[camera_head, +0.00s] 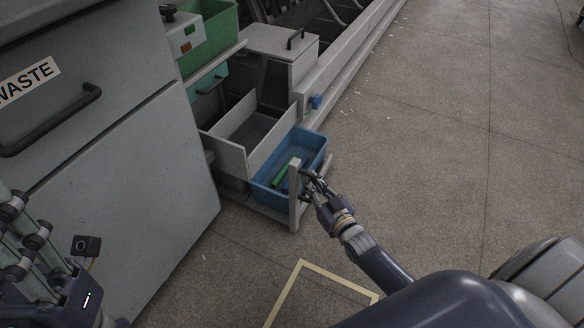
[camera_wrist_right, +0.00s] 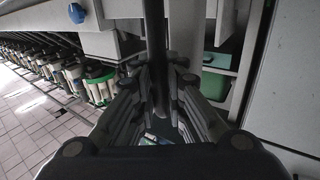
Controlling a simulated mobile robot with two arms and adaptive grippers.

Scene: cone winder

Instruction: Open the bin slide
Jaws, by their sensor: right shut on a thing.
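The bin slide is a low pull-out with an upright pale grey front panel (camera_head: 294,197). It stands out from the machine's end, with a blue bin (camera_head: 316,147) on it holding green pieces. My right gripper (camera_head: 309,180) is at the outer face of the panel. In the right wrist view its fingers (camera_wrist_right: 161,88) are closed around a dark upright bar, the slide's handle (camera_wrist_right: 153,35). The gripper hides most of the handle in the head view. Part of my left gripper (camera_head: 38,245) shows at the lower left; its fingertips cannot be made out.
A grey cabinet marked WASTE (camera_head: 130,120) stands at the left. An open grey compartment (camera_head: 235,150) and a green crate (camera_head: 215,35) are behind the slide. The floor (camera_head: 430,150) to the right is clear. A pale yellow line (camera_head: 335,277) marks the floor in front.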

